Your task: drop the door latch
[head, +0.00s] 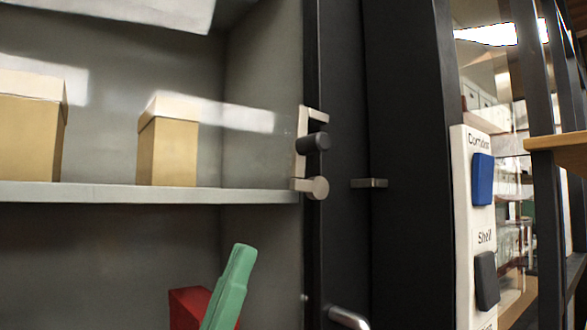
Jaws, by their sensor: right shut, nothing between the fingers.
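The door latch (299,155) is a pale metal bar standing upright at the cabinet's dark front edge. It has a hooked top, a dark round knob (316,142) and a round metal pivot (318,188) at its foot. A small metal catch (369,183) sits to the right, level with the pivot and apart from the bar. My right gripper (241,254) shows as a green tapered shape at the bottom, below and left of the latch. It is shut and empty, and does not touch the latch. My left gripper is not in view.
A grey shelf (150,194) holds tan boxes with pale lids, such as one box (168,152) left of the latch. A curved metal handle (348,318) is low on the door. A panel (460,220) with blue and dark switches is at the right, near a wooden ledge (560,143).

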